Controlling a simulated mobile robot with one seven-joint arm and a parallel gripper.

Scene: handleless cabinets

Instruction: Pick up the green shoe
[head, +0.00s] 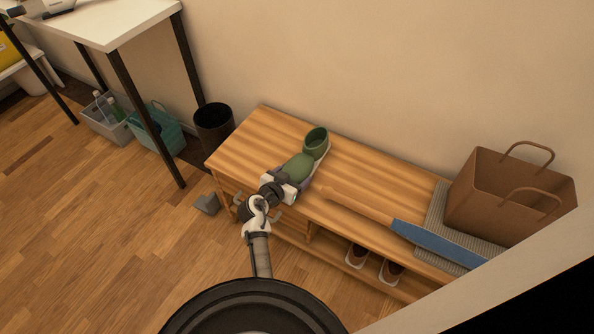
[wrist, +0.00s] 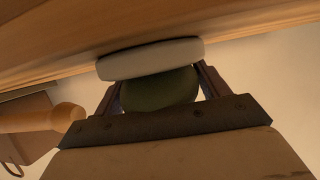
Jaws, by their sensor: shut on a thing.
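The green shoe (head: 299,163) is on the wooden bench, with its light sole on or very near the top. Its open ankle end points to the back right and its toe to the front left. My gripper (head: 290,186) is at the toe end, over the bench's front edge. In the wrist view, my gripper (wrist: 158,92) has a finger on each side of the green toe (wrist: 160,88) and is shut on it. The pale sole (wrist: 150,58) lies close to the wood; I cannot tell if they touch. The fingertips are partly hidden by the shoe.
A bat-like wooden object with a blue end (head: 438,243) lies right of the shoe. A brown bag (head: 510,195) stands on a grey mat (head: 432,218). The bench (head: 262,125) has shoes (head: 357,255) on its lower shelf. A dark bin (head: 213,124) stands left, near a white table (head: 120,22).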

